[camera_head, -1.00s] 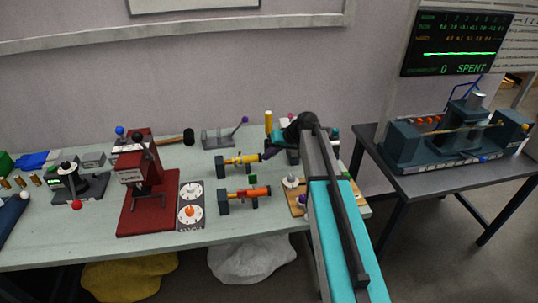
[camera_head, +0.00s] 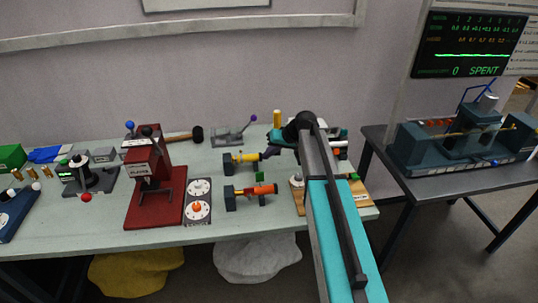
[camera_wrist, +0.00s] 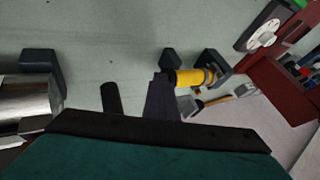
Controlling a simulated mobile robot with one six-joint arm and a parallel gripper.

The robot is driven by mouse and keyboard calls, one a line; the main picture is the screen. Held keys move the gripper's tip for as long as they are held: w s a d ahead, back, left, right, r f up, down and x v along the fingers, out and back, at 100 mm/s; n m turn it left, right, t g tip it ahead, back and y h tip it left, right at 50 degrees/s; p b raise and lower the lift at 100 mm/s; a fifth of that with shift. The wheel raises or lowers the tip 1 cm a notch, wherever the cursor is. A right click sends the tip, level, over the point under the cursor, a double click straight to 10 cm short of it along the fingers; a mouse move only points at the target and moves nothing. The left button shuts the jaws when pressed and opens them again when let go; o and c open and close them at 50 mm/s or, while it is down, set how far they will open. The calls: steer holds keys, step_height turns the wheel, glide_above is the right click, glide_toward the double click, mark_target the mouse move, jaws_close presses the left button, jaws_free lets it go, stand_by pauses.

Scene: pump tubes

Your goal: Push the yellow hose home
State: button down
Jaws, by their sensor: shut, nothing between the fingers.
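The yellow hose (camera_head: 243,157) lies level in a dark holder (camera_head: 228,163) on the bench, near the middle of the head view. It also shows in the wrist view (camera_wrist: 190,77), running right into the dark holder (camera_wrist: 216,66). My gripper (camera_head: 267,153) is at the hose's right end in the head view, its dark fingers shut and empty. In the wrist view the fingers (camera_wrist: 163,90) cover the hose's near end. They look to be against that end, but I cannot tell whether they touch. The joint inside the holder is not clear.
An orange hose (camera_head: 258,189) in a similar holder lies just in front. A wooden board (camera_head: 362,196) lies under my arm at right. A second table (camera_head: 455,186) holds a machine.

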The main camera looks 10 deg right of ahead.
steer(key=shift+a, duration=0.5)
steer(key=shift+d, duration=0.1)
steer(key=shift+d+f, duration=0.1)
steer(key=shift+d, duration=0.25)
steer(key=d, duration=0.3)
steer(key=d+b, duration=0.1)
steer(key=shift+s+d+r, duration=0.25)
steer(key=shift+s+r, duration=0.1)
steer(key=b+v, duration=0.2)
steer(key=v, duration=0.7)
steer(key=shift+b, duration=0.3)
steer(key=shift+r, duration=0.15)
